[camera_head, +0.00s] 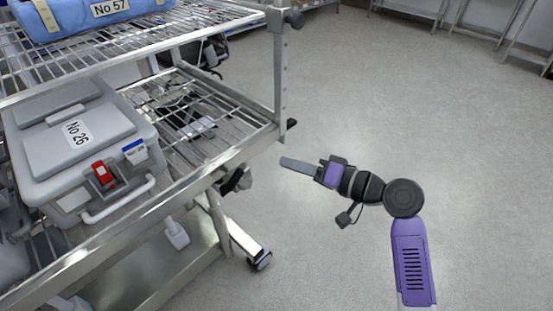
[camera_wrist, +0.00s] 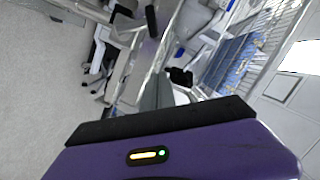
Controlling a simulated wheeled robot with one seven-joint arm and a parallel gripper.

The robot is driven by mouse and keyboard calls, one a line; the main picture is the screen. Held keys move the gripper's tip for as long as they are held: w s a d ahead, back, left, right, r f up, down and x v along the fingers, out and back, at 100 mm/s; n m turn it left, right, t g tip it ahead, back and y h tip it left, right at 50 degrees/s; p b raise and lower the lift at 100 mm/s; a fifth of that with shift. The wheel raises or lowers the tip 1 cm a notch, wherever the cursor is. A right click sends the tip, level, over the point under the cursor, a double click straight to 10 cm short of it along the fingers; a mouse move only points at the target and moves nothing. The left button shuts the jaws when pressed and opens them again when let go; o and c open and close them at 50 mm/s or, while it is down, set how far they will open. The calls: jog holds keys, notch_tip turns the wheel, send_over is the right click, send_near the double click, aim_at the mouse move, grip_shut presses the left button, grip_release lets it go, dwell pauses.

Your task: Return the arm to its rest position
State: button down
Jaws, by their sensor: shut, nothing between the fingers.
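My gripper (camera_head: 297,165) is at the end of my purple and black arm, in the right half of the head view. Its fingers are together and point left toward the wire-shelf cart, with a gap of floor seen between the tips and the cart's corner post. Nothing shows between the fingers. In the wrist view, my purple gripper body (camera_wrist: 180,155) fills the bottom, and the grey fingers (camera_wrist: 152,92) extend up from it. My arm is bent, with a round black joint below the wrist.
The wire-shelf cart (camera_head: 215,158) on the left holds a grey case labelled No 26 (camera_head: 85,140) and, above, a blue container labelled No 57 (camera_head: 95,12). Its corner post (camera_head: 281,85) is nearest my gripper. Open floor (camera_head: 430,120) lies to the right.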

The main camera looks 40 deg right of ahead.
jog(key=shift+s+d+r, duration=0.15)
jog(key=shift+s+d, duration=0.05)
jog(key=shift+s, duration=0.5)
jog(key=s+d+m+h, duration=0.2)
jog(key=s+d+h, duration=0.25)
jog(key=h, duration=0.45)
jog(key=s+a+n+g+y+p, duration=0.1)
jog(key=s+a+n+y+p, duration=0.3)
jog(key=s+a+n, duration=0.6)
jog(key=s+a+y, duration=0.1)
jog(key=s+a, duration=1)
jog(key=s, duration=0.1)
jog(key=shift+s+a+p, duration=0.2)
jog(key=shift+a+p, duration=0.1)
jog(key=shift+a, duration=0.05)
